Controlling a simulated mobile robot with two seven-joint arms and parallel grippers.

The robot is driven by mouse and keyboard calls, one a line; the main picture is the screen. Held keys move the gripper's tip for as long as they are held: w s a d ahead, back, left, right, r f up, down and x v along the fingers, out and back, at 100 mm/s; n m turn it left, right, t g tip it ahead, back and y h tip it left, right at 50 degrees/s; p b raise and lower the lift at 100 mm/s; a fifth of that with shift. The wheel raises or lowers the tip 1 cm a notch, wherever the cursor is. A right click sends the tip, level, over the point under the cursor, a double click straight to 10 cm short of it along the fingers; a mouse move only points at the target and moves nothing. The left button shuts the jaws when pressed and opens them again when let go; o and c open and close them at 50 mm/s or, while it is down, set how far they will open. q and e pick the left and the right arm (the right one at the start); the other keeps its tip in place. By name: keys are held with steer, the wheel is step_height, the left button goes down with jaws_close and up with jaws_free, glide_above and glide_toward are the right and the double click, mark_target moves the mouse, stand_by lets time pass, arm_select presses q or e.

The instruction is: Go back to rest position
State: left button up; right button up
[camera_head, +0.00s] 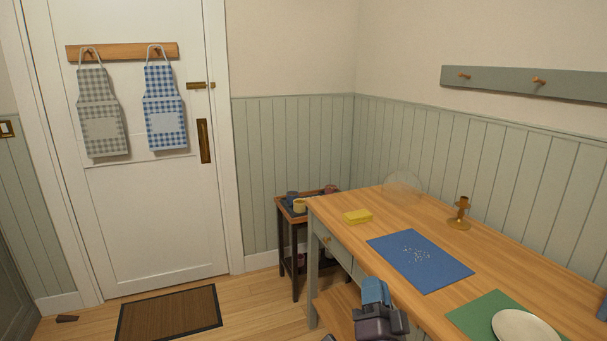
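My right gripper (378,318) shows at the bottom centre, in front of the table's near side. It is dark grey and purple, with a blue part (375,291) at its upper end. I cannot tell whether that blue part belongs to the gripper or is something held. The finger opening is hidden from this angle. My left gripper cannot be made out; only a small dark bit shows at the bottom edge, left of the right gripper.
The wooden table (490,255) carries a yellow block (358,216), blue mat (440,270) with pale specks, brass candlestick (460,214), clear round item (402,186), green mat (470,315) and white plate (524,327). A side stand (280,232) holds cups. Floor is open around the doormat (170,313).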

steer(key=s+d+f+n+g+y, duration=0.2)
steer(key=s+f+n+g+y, duration=0.25)
steer(key=f+n, duration=0.5)
steer(key=s+d+f+n+g+h, duration=0.1)
steer(key=s+d+f+g, duration=0.3)
steer(key=s+f, duration=0.5)
steer(key=s+d+f+g+h, duration=0.3)
steer(key=s+d+f, duration=0.5)
steer(key=s, duration=0.5)
step_height(320, 180, down, 2)
steer(key=shift+f+n+g, duration=0.1)
steer(key=shift+n+g, duration=0.25)
steer(key=shift+g, duration=0.2)
